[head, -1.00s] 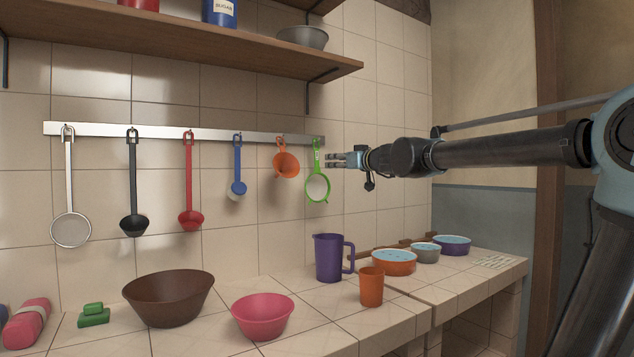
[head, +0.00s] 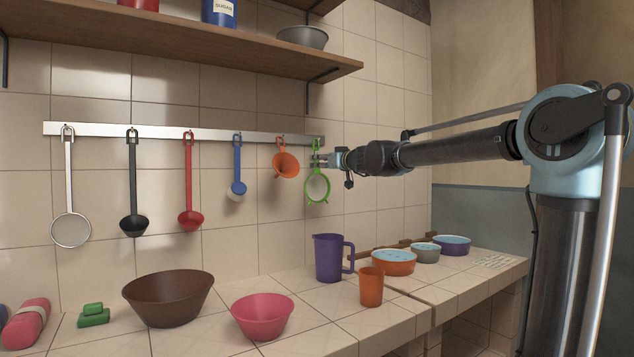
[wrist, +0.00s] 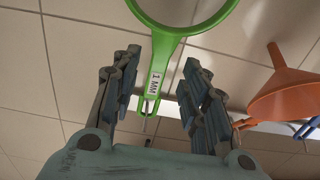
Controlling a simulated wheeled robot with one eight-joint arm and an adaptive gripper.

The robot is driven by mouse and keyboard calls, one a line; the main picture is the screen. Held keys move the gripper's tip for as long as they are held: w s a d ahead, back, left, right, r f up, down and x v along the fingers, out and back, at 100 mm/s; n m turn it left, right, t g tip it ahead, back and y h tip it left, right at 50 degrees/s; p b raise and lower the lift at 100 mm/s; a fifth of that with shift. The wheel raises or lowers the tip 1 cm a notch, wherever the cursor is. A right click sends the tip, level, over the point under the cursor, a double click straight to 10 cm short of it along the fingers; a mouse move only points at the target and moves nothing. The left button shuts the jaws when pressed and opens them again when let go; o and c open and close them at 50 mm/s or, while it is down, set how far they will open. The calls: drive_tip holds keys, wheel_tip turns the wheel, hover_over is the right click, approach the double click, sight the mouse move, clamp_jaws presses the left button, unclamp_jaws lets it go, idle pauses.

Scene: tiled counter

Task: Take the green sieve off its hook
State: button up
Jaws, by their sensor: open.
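The green sieve (head: 317,187) hangs at the right end of the metal rail, with its round mesh below and its handle up at the hook. My gripper (head: 318,160) is at the sieve's handle, coming from the right. In the wrist view the sieve's green handle (wrist: 158,72), with a "1 MM" label, lies between my two open fingers (wrist: 170,92). A gap shows on each side of the handle. The hook (wrist: 148,108) shows at the handle's end.
An orange funnel (head: 286,162) hangs just left of the sieve; it also shows in the wrist view (wrist: 283,93). A wooden shelf (head: 200,48) is above. A purple jug (head: 328,258) stands on the counter below.

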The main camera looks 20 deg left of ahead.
sight(318, 161)
drive_tip(key=shift+x, duration=2.15)
drive_tip(key=shift+w+d+r, duration=0.1)
clamp_jaws()
